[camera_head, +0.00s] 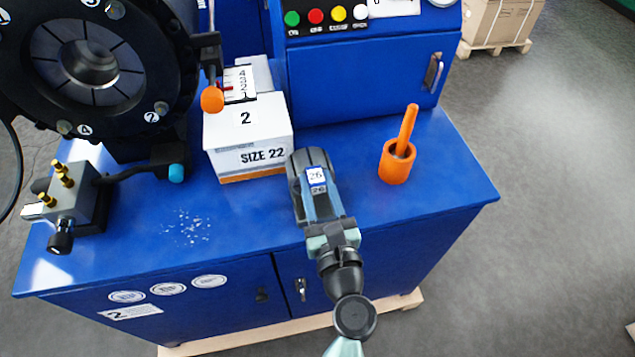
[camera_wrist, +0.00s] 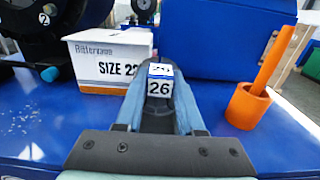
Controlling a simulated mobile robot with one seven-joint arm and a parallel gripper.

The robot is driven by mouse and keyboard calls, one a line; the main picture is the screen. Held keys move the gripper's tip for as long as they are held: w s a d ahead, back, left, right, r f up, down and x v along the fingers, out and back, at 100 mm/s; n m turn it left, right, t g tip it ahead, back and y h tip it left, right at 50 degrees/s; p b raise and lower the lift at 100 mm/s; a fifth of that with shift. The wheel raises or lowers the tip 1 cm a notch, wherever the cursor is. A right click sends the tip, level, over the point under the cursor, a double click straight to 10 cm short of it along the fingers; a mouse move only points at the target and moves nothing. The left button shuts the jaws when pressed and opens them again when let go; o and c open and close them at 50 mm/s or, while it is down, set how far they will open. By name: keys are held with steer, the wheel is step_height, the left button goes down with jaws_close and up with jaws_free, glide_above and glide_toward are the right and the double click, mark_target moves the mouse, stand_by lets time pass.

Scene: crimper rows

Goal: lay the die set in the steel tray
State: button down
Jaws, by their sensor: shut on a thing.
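The die set (camera_head: 298,172) is a dark, rounded piece with a white and blue label reading 26. It also shows in the wrist view, where its label (camera_wrist: 160,86) faces the camera. My gripper (camera_head: 316,196) is shut on it, with a pale blue finger on each side, as the wrist view (camera_wrist: 160,112) also shows. The die set is over the blue worktop, in front and to the right of the white SIZE 22 box. I cannot tell its exact height. I cannot make out a steel tray in either view.
The white SIZE 22 box (camera_head: 246,137) stands on the worktop (camera_head: 235,225). An orange cup with an orange stick (camera_head: 397,163) stands to the right. The black crimper head (camera_head: 88,62) and a grey block with brass fittings (camera_head: 75,200) are at the left.

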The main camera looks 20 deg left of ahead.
steer(key=shift+f+b, duration=0.8)
steer(key=shift+b, duration=0.15)
steer(key=shift+c, duration=2.2)
jaws_free()
steer(key=shift+f, duration=0.1)
steer(key=shift+s+f, duration=0.1)
steer(key=shift+f, duration=0.4)
steer(key=b+v, duration=0.1)
steer(key=v, duration=1.2)
steer(key=shift+r+b, duration=0.3)
steer(key=shift+r, duration=0.05)
